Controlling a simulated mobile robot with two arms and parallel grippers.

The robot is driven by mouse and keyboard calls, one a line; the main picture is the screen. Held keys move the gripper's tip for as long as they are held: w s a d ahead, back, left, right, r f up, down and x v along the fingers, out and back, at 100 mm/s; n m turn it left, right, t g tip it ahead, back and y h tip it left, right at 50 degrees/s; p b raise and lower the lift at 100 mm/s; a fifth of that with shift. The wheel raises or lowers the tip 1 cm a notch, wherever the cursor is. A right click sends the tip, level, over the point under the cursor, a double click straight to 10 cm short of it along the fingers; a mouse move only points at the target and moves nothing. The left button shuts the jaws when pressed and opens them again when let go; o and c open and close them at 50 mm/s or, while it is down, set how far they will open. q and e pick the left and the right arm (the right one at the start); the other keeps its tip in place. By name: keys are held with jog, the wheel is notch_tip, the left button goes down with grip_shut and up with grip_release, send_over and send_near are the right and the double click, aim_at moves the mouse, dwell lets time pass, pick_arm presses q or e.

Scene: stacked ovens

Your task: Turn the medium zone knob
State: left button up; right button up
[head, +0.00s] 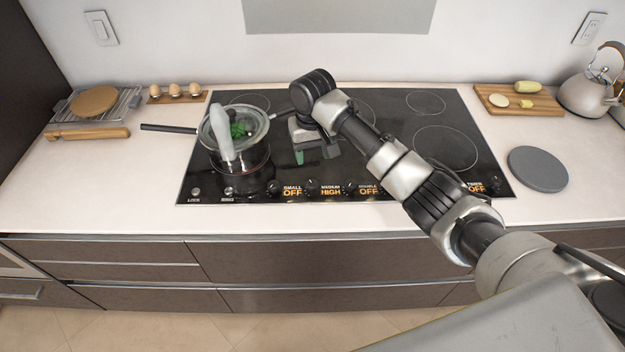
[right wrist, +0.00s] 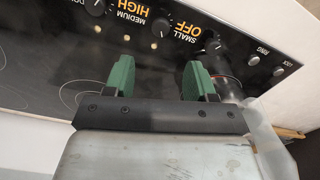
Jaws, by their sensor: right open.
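The medium zone knob (head: 311,187) is a small dark round knob on the cooktop's front strip, just left of the lit "MEDIUM HIGH" label (head: 331,190). In the right wrist view the medium knob (right wrist: 160,27) lies beyond the gap between my green fingertips. My right gripper (head: 316,156) is open and empty, above the cooktop (head: 390,115) and behind the knob row, apart from the knob. Both fingers (right wrist: 158,78) show in the right wrist view. My left gripper is not in view.
A pot (head: 245,160) with a glass lid stands left of my right gripper, with a pan handle (head: 168,128) extending left. The small knob (head: 273,187) and double knob (head: 349,187) flank the medium one; both their labels read OFF. The front counter is clear.

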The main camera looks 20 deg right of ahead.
aim_at(312, 183)
notch_tip(312, 183, down, 11)
jog(key=shift+r+p, duration=0.2)
jog(key=shift+p, duration=0.5)
jog(key=c, duration=0.9)
